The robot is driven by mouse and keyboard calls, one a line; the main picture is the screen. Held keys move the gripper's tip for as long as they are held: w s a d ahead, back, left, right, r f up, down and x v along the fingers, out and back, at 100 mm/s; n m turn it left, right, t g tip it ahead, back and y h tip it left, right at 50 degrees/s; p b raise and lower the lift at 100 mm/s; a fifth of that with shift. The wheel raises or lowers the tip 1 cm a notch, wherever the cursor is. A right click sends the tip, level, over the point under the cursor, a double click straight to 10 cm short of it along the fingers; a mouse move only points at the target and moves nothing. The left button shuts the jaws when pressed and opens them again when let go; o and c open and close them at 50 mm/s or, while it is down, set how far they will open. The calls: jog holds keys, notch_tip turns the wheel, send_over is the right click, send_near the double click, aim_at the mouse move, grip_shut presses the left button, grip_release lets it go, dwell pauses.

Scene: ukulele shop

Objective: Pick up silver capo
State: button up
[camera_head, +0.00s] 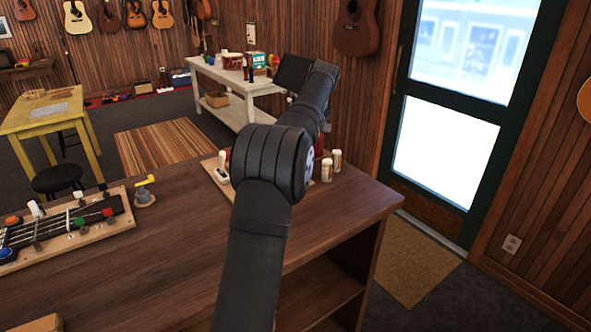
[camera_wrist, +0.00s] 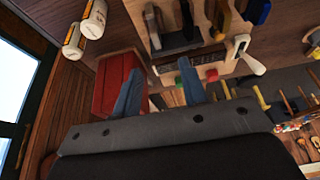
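In the wrist view, my gripper (camera_wrist: 160,68) is open, with its two blue-grey fingers apart and nothing seen between them. Its tips point toward a wooden board (camera_wrist: 140,18) bearing several capo-like pieces. A grey piece (camera_wrist: 180,40) stands on it just beyond the fingertips; it may be the silver capo, but I cannot tell for sure. A white-handled piece (camera_wrist: 243,52) lies to its right, near green and red bits. In the head view, my arm covers most of this board (camera_head: 209,164), and the gripper's fingers cannot be made out.
Two white-labelled bottles (camera_head: 327,170) stand right of my arm; they also show in the wrist view (camera_wrist: 93,20). A red box (camera_wrist: 112,85) is beside the left finger. A fretboard with several coloured capos (camera_head: 70,222) and a yellow capo (camera_head: 146,181) are at left. The counter's front is mostly clear.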

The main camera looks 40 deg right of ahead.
jog(key=x, duration=0.8)
jog(key=shift+f, duration=0.2)
jog(key=shift+d+x, duration=0.2)
jog(key=shift+x, duration=1.15)
jog(key=shift+d+x, duration=0.2)
jog(key=shift+x, duration=1.15)
grip_shut()
